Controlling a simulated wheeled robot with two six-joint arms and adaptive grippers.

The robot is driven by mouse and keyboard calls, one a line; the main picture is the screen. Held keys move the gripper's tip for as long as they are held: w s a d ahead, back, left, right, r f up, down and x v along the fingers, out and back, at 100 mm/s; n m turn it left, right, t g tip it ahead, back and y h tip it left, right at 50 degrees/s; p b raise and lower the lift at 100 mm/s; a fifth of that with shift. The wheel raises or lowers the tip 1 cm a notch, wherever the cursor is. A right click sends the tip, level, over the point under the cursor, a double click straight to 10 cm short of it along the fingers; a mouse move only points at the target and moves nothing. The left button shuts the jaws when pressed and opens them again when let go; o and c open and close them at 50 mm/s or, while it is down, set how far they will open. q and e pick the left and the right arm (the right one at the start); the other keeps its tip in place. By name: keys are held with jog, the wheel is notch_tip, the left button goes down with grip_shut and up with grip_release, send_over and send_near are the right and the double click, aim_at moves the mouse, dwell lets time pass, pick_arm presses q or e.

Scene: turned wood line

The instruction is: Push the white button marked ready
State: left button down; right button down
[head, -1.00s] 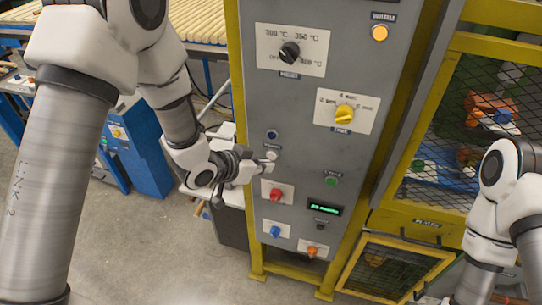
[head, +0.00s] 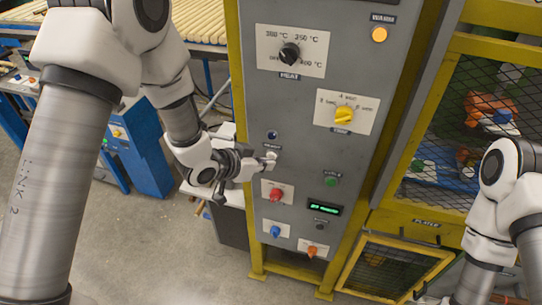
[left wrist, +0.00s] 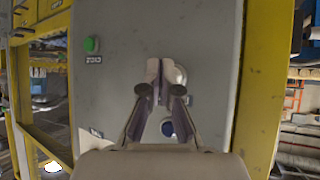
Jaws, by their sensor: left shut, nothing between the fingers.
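The white button (head: 272,155) sits on the grey panel, under a small dark label too small to read surely. My left gripper (head: 266,163) is shut and empty, its fingertips at the button's lower left edge. In the left wrist view the shut fingertips (left wrist: 160,76) cover part of the round white button (left wrist: 179,74). They are at or very near its face; I cannot tell whether it is pressed in. My right arm stands at the right edge of the head view, and its gripper does not show clearly.
Near the white button are a dark blue button (head: 272,135), a green button (head: 331,181) and a red knob (head: 276,194). A yellow knob (head: 345,114) and a black knob (head: 289,53) are higher up. A mesh guard (head: 450,130) stands to the right.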

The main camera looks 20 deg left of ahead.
pick_arm(q)
jog(key=shift+w, duration=0.35)
dwell(0.4)
jog(key=shift+s, duration=0.8)
jog(key=shift+s, duration=0.1)
jog(key=s+b, duration=0.1)
jog(key=s, duration=0.3)
jog(key=shift+s, duration=0.4)
dwell(0.5)
